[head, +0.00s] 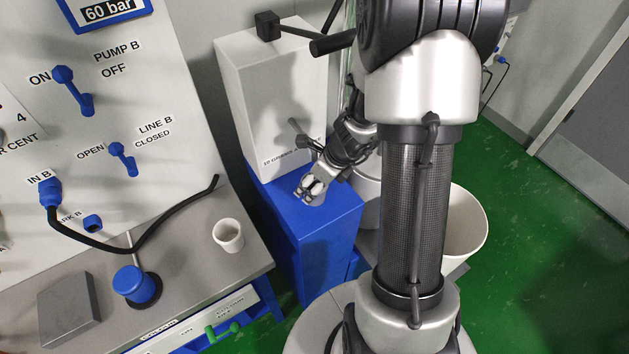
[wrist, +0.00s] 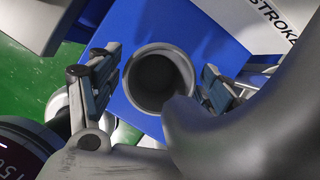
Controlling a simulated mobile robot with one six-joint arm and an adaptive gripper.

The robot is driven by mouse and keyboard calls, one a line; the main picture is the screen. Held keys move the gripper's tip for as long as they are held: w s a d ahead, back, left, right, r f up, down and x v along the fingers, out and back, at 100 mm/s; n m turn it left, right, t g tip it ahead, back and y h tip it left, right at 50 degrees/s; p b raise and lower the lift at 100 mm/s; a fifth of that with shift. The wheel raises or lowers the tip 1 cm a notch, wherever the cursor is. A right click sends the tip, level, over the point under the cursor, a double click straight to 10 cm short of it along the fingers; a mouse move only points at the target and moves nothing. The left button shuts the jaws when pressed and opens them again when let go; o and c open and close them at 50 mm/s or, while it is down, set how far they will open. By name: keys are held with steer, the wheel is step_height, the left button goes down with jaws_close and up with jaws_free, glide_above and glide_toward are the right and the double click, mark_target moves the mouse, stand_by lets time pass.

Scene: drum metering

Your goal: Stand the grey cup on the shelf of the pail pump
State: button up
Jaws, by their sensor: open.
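The grey cup (wrist: 158,52) shows in the wrist view from above, its round dark mouth facing the camera. It is over the blue shelf (wrist: 203,42) and looks upright. My gripper (wrist: 157,86) is open, with one finger on each side of the cup. In the head view my gripper (head: 314,187) is low over the blue shelf (head: 335,212) of the pail pump, in front of its white body (head: 275,95). The cup is mostly hidden by the fingers there. I cannot tell whether its base fully rests on the shelf.
A pale cup (head: 228,235) stands on the grey bench, near a blue knob (head: 134,285) and a grey block (head: 68,308). A black pump lever (head: 332,44) juts out above my gripper. A white pail (head: 466,228) is at the right, partly behind my arm.

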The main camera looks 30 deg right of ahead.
steer(key=p+v, duration=0.6)
steer(key=v, duration=0.5)
steer(key=shift+s+r, duration=0.15)
